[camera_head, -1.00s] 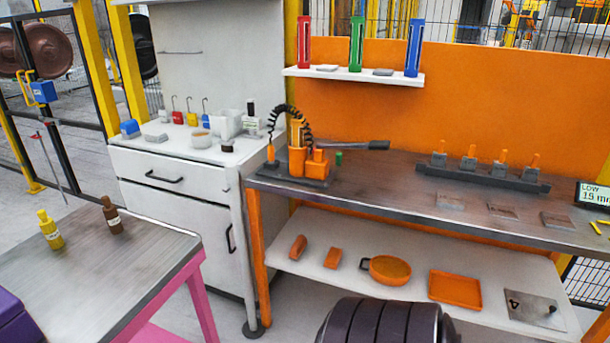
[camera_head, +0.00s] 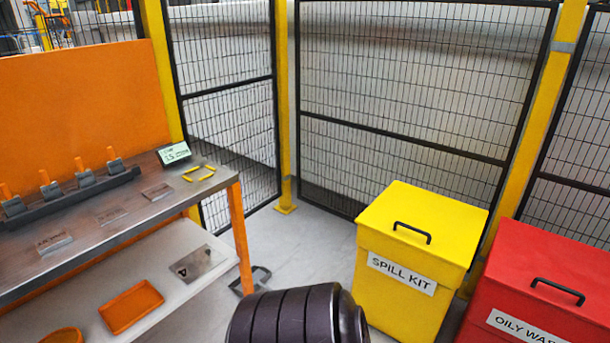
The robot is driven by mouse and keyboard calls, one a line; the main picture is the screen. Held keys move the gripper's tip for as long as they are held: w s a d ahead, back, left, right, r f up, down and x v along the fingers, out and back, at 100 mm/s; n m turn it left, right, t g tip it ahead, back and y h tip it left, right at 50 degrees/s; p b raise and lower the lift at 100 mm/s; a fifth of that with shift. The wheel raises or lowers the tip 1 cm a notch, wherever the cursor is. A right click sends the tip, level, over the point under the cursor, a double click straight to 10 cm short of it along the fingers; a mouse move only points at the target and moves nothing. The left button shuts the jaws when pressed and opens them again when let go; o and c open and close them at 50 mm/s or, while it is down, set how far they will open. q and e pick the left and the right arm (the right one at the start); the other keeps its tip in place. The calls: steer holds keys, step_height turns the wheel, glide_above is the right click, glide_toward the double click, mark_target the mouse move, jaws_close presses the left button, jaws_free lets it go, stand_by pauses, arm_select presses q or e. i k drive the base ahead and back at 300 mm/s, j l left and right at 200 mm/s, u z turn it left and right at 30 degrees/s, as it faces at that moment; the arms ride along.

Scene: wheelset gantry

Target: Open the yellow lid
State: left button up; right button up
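The yellow lid (camera_head: 430,218) sits closed on the yellow box (camera_head: 392,285), whose front carries a SPILL KIT label. A black handle (camera_head: 412,232) is fixed on top of the lid, toward its front edge. The box stands on the floor right of the picture's middle. Neither of my grippers shows in the head view. A dark, banded rounded part at the bottom middle is probably mine; it is to the left of the yellow box and in front of it.
A red box (camera_head: 550,285) with a black-handled lid stands just right of the yellow one. Black mesh fencing (camera_head: 410,90) with yellow posts closes off the back. A workbench (camera_head: 110,215) with a lower shelf is at left. Clear grey floor (camera_head: 310,245) lies between bench and yellow box.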

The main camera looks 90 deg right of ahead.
mark_target(445, 229)
steer(key=z, duration=3.6)
